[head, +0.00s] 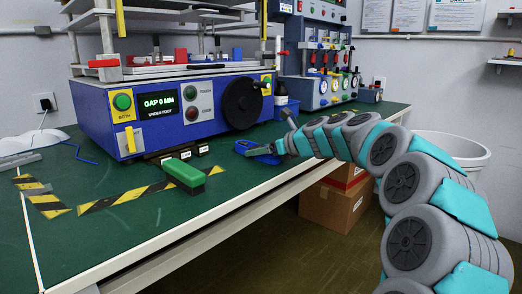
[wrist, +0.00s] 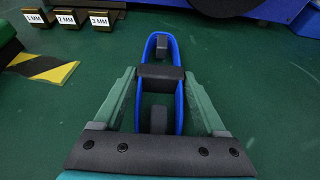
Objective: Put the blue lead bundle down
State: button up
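The blue lead bundle (head: 258,152) is a long blue loop with a dark band across it. It is low at the bench's right part, in front of the blue machine. In the wrist view the bundle (wrist: 159,48) points away from me between my fingers. My gripper (wrist: 160,74) has one grey-green finger against each side of the bundle at the dark band, with no clear gap, and appears shut on it. In the head view my gripper (head: 277,147) is low over the bench. Whether the bundle's underside touches the green top is hidden.
The green bench (head: 120,240) has black-and-yellow tape (head: 128,196) and a green-topped block (head: 184,172) to the left. Labelled gauge blocks (wrist: 70,19) stand before the blue machine (head: 170,108). Bench around the bundle is clear.

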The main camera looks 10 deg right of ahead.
jog(key=o, duration=0.3)
jog(key=v, duration=1.2)
jog(key=shift+r+p, duration=0.1)
jog(key=shift+p, duration=0.3)
